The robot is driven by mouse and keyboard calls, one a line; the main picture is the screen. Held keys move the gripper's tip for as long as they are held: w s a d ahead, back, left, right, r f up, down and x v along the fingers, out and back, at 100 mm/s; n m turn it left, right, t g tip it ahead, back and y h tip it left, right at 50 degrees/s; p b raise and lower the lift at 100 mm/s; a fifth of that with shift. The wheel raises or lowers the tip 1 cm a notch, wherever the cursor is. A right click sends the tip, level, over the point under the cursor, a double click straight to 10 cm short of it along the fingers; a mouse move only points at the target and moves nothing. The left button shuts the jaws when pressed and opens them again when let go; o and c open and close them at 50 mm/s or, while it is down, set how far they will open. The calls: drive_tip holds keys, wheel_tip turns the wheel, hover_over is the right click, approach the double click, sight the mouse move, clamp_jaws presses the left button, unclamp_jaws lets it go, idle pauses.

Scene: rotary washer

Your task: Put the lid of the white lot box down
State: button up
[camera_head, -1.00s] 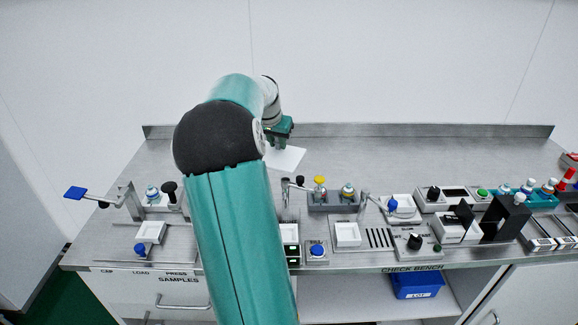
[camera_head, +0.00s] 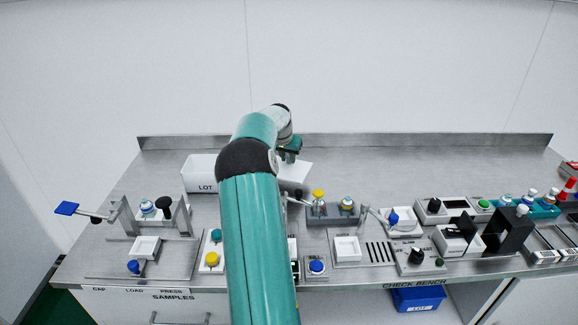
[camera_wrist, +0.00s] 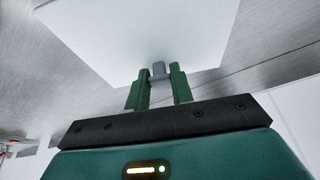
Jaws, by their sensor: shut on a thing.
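The white lot box (camera_head: 203,175), marked LOT, stands at the back of the bench, partly hidden behind my arm. Its lid is a flat white plate (camera_head: 300,172) just right of my arm in the head view. My gripper (camera_head: 291,153) is above the lid. In the wrist view the green fingers of my gripper (camera_wrist: 160,76) are shut on the lid's small grey knob, and the white lid (camera_wrist: 150,35) spreads out past the fingertips. The lid is to the right of the box's visible part. I cannot tell whether it touches the bench.
The steel bench (camera_head: 420,165) is clear at the back right, up to the low back ledge. A grey holder with a yellow-capped piece (camera_head: 319,197) stands in front of the lid. A press with a blue paddle (camera_head: 67,208) is at the left.

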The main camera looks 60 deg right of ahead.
sight(289, 163)
drive_tip(key=shift+d+f, duration=0.55)
drive_tip(key=shift+d, duration=0.05)
drive_tip(key=shift+w+d+f, duration=0.1)
drive_tip(key=shift+d+f, duration=0.1)
drive_tip(key=shift+f, duration=1.6)
drive_tip(key=o, duration=1)
drive_tip(key=shift+f, duration=0.1)
